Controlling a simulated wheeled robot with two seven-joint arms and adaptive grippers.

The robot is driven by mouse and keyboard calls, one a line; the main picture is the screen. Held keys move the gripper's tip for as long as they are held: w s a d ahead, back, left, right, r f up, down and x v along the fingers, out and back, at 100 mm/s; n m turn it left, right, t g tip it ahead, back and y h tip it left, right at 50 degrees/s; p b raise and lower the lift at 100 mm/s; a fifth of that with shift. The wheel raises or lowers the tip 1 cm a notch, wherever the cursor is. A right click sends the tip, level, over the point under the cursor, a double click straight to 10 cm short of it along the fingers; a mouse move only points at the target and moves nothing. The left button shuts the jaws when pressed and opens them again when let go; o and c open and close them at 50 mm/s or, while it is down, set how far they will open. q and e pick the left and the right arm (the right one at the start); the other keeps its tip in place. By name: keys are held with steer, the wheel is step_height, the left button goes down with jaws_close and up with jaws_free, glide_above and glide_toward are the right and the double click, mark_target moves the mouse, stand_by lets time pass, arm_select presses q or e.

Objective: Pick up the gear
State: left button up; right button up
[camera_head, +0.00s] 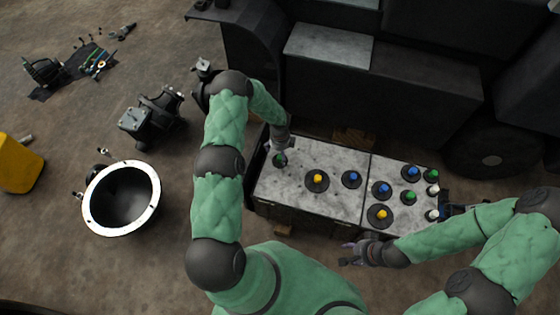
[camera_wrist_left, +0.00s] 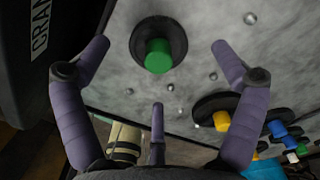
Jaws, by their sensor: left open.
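No part is plainly recognisable as the gear. Several round black discs with coloured centres stand on the grey panel (camera_head: 335,205), among them a yellow-centred disc (camera_head: 317,179) and a blue-centred disc (camera_head: 351,179). My left gripper (camera_head: 280,148) is at the panel's upper left corner, over a green-centred disc (camera_head: 279,160). In the left wrist view, this green-centred disc (camera_wrist_left: 158,45) lies beyond the spread purple fingers of the left gripper (camera_wrist_left: 160,62), with nothing held. My right gripper (camera_head: 350,255) is empty at the panel's front edge, its fingers apart.
A dark bowl-shaped part with a white rim (camera_head: 152,207) lies on the floor at left. Near it are a black machine part (camera_head: 150,118), a yellow object (camera_head: 18,165) and tools on a dark mat (camera_head: 75,65). The dark forklift body (camera_head: 420,95) rises behind the panel.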

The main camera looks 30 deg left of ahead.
mark_target(280, 157)
arm_select(q)
steer(key=f, duration=0.1)
steer(key=f+b, duration=0.1)
steer(key=f, duration=0.2)
steer(key=shift+s+d+f+b, duration=0.2)
steer(key=shift+s+f+b, duration=0.05)
steer(key=shift+b, duration=0.05)
steer(key=c, duration=1.2)
steer(key=shift+o, duration=0.2)
steer(key=shift+r, duration=0.15)
